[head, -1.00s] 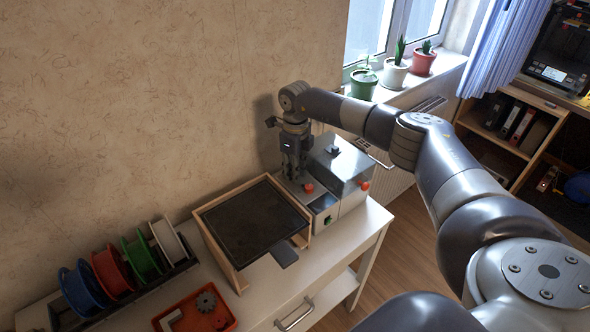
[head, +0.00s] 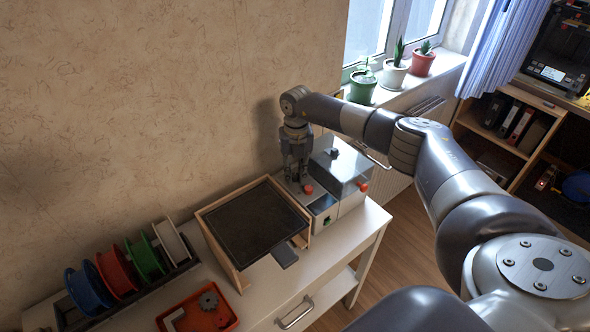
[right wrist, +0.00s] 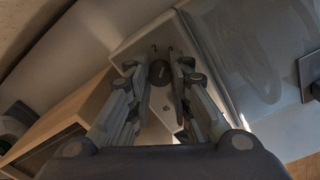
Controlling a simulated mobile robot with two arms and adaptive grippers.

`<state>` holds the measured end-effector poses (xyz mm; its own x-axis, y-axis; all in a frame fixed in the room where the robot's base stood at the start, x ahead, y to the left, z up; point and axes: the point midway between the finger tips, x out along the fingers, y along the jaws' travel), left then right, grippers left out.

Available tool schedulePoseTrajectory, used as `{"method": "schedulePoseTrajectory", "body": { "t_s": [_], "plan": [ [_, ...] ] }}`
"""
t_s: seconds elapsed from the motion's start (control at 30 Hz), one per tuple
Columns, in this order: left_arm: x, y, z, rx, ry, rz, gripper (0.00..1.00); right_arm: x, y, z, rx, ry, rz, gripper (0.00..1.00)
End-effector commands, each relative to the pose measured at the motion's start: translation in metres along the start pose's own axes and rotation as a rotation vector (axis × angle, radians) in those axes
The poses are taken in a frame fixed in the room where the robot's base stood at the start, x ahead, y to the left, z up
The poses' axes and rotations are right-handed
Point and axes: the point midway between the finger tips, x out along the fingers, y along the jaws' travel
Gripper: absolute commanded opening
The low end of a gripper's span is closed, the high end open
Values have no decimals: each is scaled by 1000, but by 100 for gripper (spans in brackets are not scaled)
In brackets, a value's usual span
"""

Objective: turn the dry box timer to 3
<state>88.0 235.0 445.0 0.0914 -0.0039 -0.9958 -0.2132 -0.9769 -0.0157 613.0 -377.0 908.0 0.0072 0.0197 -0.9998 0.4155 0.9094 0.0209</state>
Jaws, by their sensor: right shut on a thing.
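The dry box (head: 351,171) is a grey box with a clear-looking lid at the right end of the white cabinet. On its left is a low light panel (right wrist: 130,58), with small dark marks near a round dark timer knob (right wrist: 160,72). My right gripper (right wrist: 161,75) points down over this panel, its fingers closed on both sides of the knob. In the head view my right gripper (head: 296,180) hides the knob. The setting at which the knob points cannot be read. My left gripper is not in view.
A red button (head: 308,189) sits close to the right fingers. A wooden-framed box with a dark top (head: 255,222) stands just left. Filament spools (head: 118,272) and a red tray (head: 190,318) are further left. The wall is close behind the gripper.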

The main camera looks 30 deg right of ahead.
Motion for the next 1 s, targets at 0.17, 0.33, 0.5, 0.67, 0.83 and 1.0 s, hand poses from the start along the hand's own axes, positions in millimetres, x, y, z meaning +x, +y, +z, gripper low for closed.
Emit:
{"method": "schedulePoseTrajectory", "body": {
  "t_s": [0.17, 0.33, 0.5, 0.67, 0.83, 1.0],
  "plan": [
    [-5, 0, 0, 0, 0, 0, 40, -3, 0, 2, 99, -8, 3, 0],
    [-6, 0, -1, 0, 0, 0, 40, -3, 0, 2, 158, -10, 3, 0],
    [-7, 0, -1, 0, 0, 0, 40, -3, 0, 2, 186, -11, 3, 0],
    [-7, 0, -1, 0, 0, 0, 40, -3, 0, 3, 192, -12, 3, 0],
    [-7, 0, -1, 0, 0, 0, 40, -3, 0, 3, 192, -12, 3, 0],
    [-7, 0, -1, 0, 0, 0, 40, -3, 0, 3, 192, -12, 3, 36]
  ]
}}
